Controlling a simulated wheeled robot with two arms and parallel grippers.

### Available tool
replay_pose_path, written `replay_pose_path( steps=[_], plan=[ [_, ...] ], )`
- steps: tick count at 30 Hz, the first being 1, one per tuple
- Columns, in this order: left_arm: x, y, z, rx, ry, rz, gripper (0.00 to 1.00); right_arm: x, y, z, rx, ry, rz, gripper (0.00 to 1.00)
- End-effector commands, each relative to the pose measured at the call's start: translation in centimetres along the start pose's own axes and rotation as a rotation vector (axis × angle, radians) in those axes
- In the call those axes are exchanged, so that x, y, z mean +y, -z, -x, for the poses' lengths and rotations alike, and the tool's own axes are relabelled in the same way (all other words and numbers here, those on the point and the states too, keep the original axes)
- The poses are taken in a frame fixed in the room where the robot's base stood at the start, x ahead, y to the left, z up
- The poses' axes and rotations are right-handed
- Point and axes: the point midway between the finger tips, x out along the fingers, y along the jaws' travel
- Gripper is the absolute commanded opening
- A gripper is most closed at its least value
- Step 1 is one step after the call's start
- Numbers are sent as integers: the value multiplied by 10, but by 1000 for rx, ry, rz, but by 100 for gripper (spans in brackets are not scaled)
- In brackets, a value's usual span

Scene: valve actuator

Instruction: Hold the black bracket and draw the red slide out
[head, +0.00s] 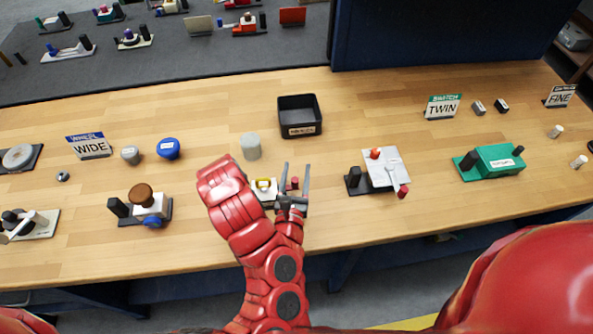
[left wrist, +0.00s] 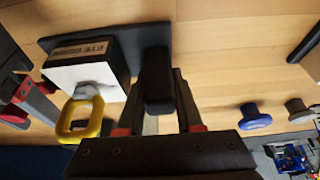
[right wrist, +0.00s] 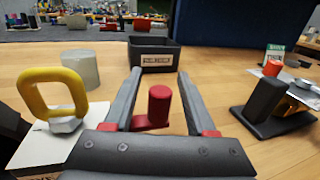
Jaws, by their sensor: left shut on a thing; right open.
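A white block (left wrist: 85,78) with a yellow eye ring (left wrist: 80,122) on a grey nut stands on a dark base plate. At one end of that plate is the upright black bracket (left wrist: 152,68). The red slide (right wrist: 158,105), with an upright red knob, sticks out on the other side of the block. My right gripper (head: 294,172) is open, with its two fingers on either side of the red knob and a gap at each side in the right wrist view.
A black tray (head: 300,131) and a grey cylinder (head: 251,147) stand behind. A fixture with a grey plate and red knobs (head: 385,165) stands to the right, a brown-knobbed fixture (head: 145,207) to the left. Bare wood lies between them.

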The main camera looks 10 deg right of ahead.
Motion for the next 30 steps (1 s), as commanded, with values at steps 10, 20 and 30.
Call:
replay_pose_path(
  steps=[10, 20, 30],
  plan=[
    [1, -8, -4, -21, -1, -5, 0, 0, 2, -1, 0, 0, 0, 42],
    [1, -8, -5, -22, -1, -4, 0, 0, 2, -1, 0, 1, 0, 0],
    [1, -8, -5, -23, -1, -4, 0, 0, 1, -1, -1, 1, 0, 0]
  ],
)
